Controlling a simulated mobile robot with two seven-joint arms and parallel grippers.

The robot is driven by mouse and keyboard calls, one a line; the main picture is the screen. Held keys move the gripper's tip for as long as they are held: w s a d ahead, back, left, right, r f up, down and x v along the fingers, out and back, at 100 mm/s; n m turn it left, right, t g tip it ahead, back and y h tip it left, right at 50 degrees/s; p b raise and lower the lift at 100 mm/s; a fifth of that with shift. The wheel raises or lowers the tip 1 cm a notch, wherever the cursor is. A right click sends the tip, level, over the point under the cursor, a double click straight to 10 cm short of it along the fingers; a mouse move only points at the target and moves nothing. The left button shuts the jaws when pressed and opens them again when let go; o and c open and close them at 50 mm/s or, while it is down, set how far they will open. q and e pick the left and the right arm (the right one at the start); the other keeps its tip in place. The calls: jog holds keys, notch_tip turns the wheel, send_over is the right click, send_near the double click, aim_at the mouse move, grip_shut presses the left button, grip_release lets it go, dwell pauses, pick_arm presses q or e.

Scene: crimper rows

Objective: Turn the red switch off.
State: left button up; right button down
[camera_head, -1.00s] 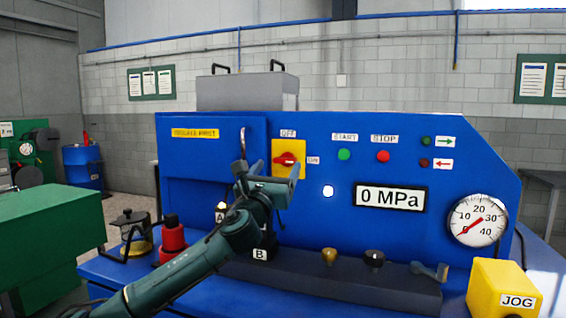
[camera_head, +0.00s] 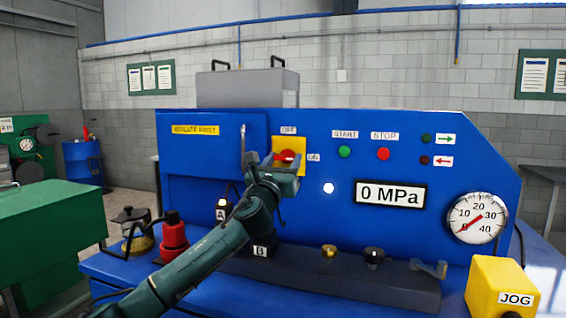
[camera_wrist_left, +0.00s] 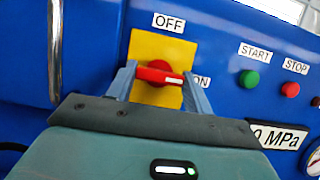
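The red switch (camera_head: 288,154) sits on a yellow plate (camera_head: 278,143) on the blue panel, with an OFF label above it and an ON label to its right. In the left wrist view, the red switch (camera_wrist_left: 155,75) has its handle lying roughly sideways, its white-marked end toward ON. My left gripper (camera_head: 284,160) is open in front of the plate. In the left wrist view, its fingers stand at either side of the handle, close to its ends; I cannot tell whether they touch it. The gripper partly hides the switch in the head view. My right gripper is not in view.
A vertical metal handle (camera_head: 243,146) stands just left of the yellow plate. The green START button (camera_head: 345,152) and red STOP button (camera_head: 383,154) are to the right. Knobs and a lever line the dark ledge (camera_head: 300,272) below. A yellow JOG box (camera_head: 490,278) is at front right.

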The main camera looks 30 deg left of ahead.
pick_arm(q)
jog(key=c, duration=0.5)
jog(key=shift+o, duration=0.2)
